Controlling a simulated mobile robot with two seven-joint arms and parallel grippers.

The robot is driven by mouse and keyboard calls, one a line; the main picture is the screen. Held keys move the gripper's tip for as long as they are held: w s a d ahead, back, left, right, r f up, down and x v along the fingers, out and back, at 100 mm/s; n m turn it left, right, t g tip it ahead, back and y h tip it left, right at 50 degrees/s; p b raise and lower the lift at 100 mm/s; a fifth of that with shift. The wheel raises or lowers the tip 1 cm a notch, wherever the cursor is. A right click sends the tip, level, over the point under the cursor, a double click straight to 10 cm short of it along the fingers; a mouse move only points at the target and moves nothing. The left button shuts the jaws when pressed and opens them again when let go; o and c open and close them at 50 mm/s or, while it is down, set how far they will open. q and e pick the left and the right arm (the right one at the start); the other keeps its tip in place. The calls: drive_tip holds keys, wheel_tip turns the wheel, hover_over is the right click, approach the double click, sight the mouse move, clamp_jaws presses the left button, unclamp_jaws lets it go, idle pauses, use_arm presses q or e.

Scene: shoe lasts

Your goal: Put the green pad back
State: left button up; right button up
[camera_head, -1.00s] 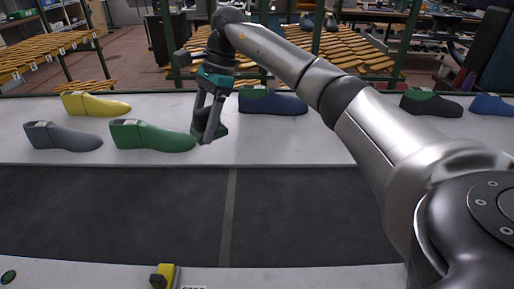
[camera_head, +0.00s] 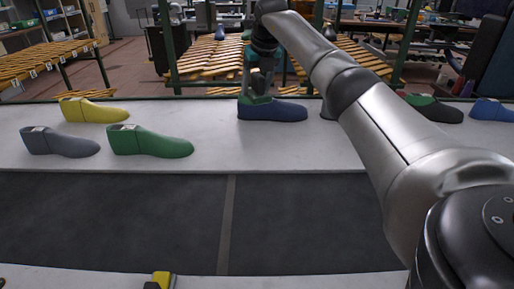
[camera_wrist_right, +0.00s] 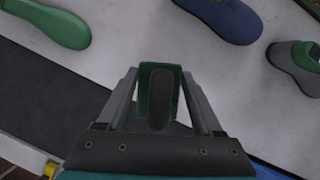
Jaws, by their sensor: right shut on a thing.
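My right gripper (camera_wrist_right: 160,82) is shut on the green pad (camera_wrist_right: 145,95), a small green piece with a dark oblong part between the two fingers. My left gripper is not in view.
A yellow last (camera_head: 95,112), a grey last (camera_head: 60,143) and a green last (camera_head: 150,143) stand at the left on the white surface (camera_head: 215,185). Black-and-green (camera_head: 437,112) and blue (camera_head: 492,110) lasts stand at the right. The dark strip in front is clear.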

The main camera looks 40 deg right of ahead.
drive_tip(key=b, duration=0.2)
hover_over(255, 147)
drive_tip(key=s, duration=0.2)
drive_tip(key=f, duration=1.2)
drive_tip(key=shift+w+a+f, duration=0.25)
drive_tip(key=shift+a+f, duration=0.1)
drive_tip(key=shift+f, duration=0.5)
wheel_tip(255, 147, down, 3)
drive_tip(key=shift+f+b, duration=0.2)
drive_tip(key=shift+b, duration=0.4)
drive_tip(key=shift+f, duration=0.4)
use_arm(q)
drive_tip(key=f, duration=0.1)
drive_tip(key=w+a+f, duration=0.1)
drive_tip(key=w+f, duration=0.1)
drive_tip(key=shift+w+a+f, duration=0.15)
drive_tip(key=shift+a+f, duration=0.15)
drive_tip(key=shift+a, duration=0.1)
use_arm(e)
drive_tip(key=o, duration=1.3)
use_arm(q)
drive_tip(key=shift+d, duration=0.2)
